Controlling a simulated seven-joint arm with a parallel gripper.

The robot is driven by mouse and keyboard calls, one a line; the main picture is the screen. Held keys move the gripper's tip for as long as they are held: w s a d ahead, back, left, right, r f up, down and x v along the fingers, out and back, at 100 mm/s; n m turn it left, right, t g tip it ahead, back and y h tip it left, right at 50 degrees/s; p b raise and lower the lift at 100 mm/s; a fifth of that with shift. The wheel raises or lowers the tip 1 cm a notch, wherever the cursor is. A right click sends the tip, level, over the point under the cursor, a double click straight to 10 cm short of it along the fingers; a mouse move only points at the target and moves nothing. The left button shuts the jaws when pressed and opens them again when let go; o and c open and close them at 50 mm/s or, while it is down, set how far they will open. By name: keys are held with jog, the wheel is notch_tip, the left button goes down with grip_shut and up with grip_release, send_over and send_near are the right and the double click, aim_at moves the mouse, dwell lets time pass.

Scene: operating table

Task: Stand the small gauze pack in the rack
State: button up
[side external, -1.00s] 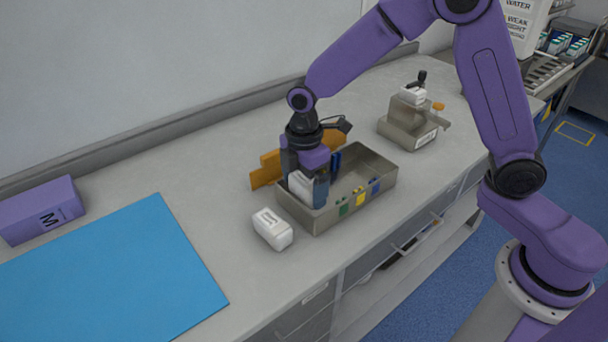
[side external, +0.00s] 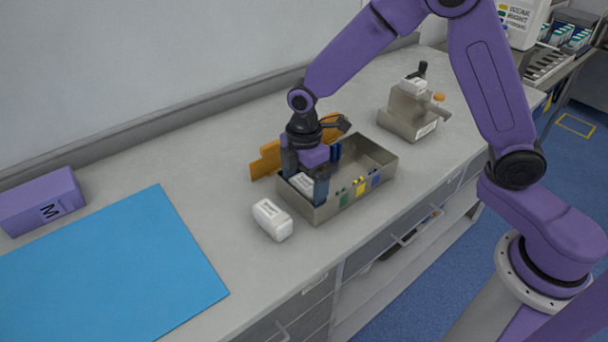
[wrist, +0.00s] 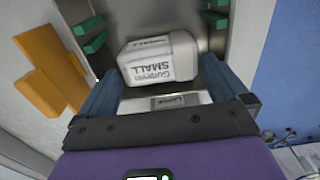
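The small gauze pack (wrist: 158,60) is white, with print that includes "SMALL", upside down in the wrist view. In the side view the pack (side external: 303,183) is between my fingers, its lower part hidden behind the rack wall. My gripper (side external: 305,180) points down into the left end of the rack. Its blue fingers sit on both sides of the pack and appear shut on it. The rack (side external: 372,148) is an open grey metal bin with green, yellow and blue tags on its front wall. Whether the pack touches the rack floor is hidden.
Another white pack (side external: 272,220) lies on the counter just left of the rack. Orange pieces (side external: 265,162) stand behind the rack. A metal holder (side external: 410,115) is farther back right. A blue mat (side external: 110,265) and a purple "M" box (side external: 42,203) are at left.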

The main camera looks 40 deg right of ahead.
notch_tip(320, 180, up, 17)
jog(key=shift+r, duration=0.2)
dwell(0.4)
jog(key=s+d+f+m, duration=0.1)
jog(key=s+d, duration=0.3)
jog(key=s, duration=0.5)
jog(key=s+d+f+m, duration=0.2)
jog(key=s+d+f, duration=0.2)
jog(key=s, duration=0.4)
jog(key=s+d+f+m, duration=0.2)
jog(key=s+d, duration=0.3)
jog(key=s, duration=0.4)
jog(key=shift+s+f, duration=0.15)
jog(key=shift+s, duration=0.2)
